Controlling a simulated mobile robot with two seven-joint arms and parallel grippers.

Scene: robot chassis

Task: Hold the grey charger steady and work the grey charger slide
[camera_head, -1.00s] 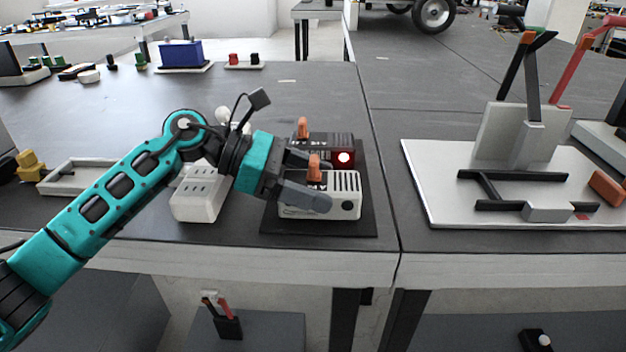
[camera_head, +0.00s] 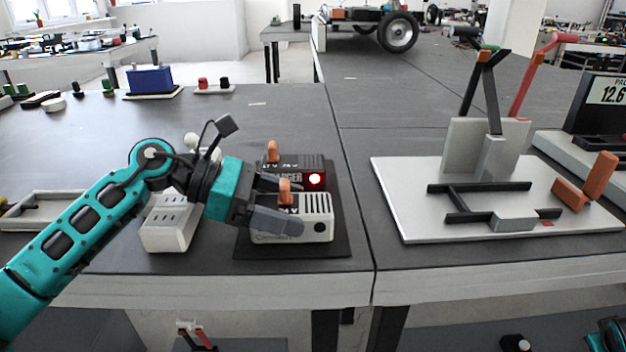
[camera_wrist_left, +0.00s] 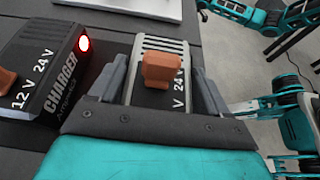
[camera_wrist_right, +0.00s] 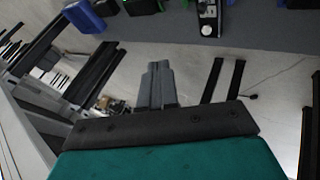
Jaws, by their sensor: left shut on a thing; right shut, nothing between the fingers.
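The grey charger (camera_head: 318,229) is a light box with vent slots and an orange slide knob (camera_head: 285,190). It sits at the front of a dark mat (camera_head: 345,240). My left gripper (camera_head: 285,205) is shut on the grey charger's body from the left. In the left wrist view its fingers flank the charger (camera_wrist_left: 160,43), with the orange knob (camera_wrist_left: 161,71) standing between them beside the "24 V" mark. My right gripper (camera_wrist_right: 160,84) is shut and empty in its wrist view, away from the charger. A bit of teal arm shows at the head view's lower right corner.
A dark charger (camera_head: 305,165) with a lit red lamp stands just behind the grey one. A white socket block (camera_head: 168,235) is at its left. A pale board (camera_head: 395,195) with levers lies at the right. Bare table (camera_head: 350,120) is behind.

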